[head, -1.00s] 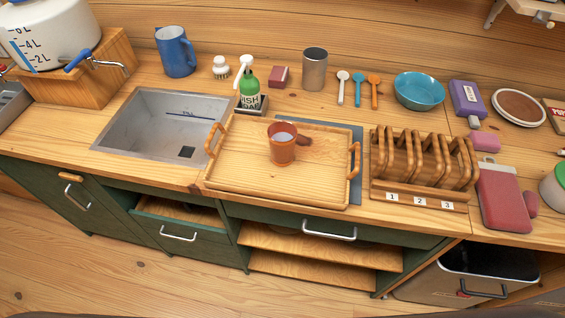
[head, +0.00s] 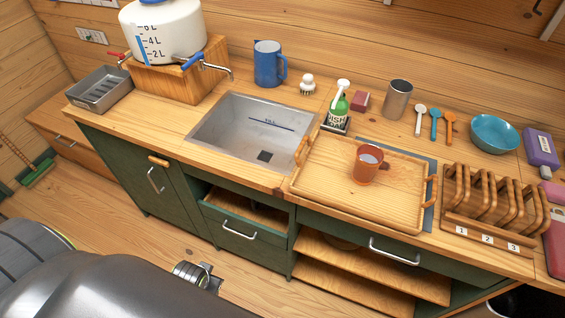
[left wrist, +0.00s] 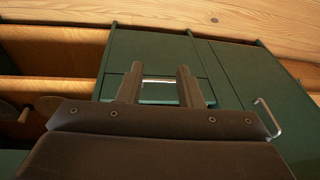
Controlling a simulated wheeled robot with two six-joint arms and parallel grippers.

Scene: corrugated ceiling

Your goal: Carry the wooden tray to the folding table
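The wooden tray (head: 330,193) lies flat on the counter to the right of the sink, with a looped handle at each end. An orange-brown cup (head: 367,166) with pale contents stands upright on it. No folding table is in view. My left gripper (left wrist: 160,84) shows in the left wrist view with its two fingers apart and nothing between them. Green cabinet fronts and a drawer handle are beyond it, and the tray is not in that view. My right gripper is not in view.
The sink (head: 242,128) is left of the tray, and a wooden rack (head: 490,203) stands close on its right. An open drawer (head: 243,220) juts out below the sink. Wooden floor shows in front.

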